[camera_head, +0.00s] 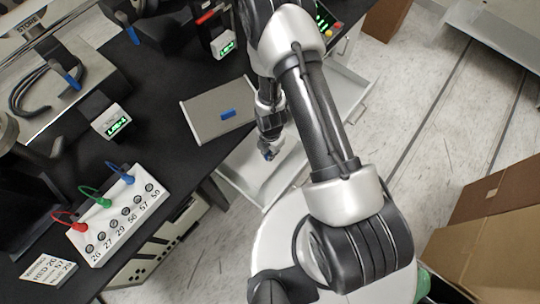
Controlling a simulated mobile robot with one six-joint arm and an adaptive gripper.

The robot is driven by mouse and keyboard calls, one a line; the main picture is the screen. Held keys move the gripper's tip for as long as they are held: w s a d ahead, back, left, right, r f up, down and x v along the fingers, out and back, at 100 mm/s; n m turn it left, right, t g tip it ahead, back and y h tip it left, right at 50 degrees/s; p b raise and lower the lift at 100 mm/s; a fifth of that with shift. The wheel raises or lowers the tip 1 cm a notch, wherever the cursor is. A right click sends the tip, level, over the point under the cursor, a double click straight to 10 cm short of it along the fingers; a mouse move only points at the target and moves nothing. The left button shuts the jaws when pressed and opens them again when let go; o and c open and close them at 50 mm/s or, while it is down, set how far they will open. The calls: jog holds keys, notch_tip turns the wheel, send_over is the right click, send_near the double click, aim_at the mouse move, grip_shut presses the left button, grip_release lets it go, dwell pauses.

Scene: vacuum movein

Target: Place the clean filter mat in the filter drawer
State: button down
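A pale open drawer (240,190) extends beside the black bench; I take it to be the filter drawer. My gripper (268,153) points down over this drawer, with a small blue patch at its tip. Whether that is a held thing or part of the gripper is too small to tell, and so is the finger opening. A flat grey panel (205,128) with a blue grip (228,113) lies on the bench, left of my gripper and apart from it. I cannot tell whether this panel is the clean filter mat. My arm hides part of the drawer.
A white numbered block (118,215) with red, green and blue cables sits on the bench. Small boxes with green displays (110,122) stand behind it. A cardboard box (490,240) is on the floor at right. Pale floor (440,110) is clear to the right of my arm.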

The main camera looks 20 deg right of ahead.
jog(key=shift+f+b, duration=0.4)
jog(key=shift+f, duration=1.35)
jog(key=shift+f, duration=0.15)
jog(key=c, duration=1.7)
grip_release()
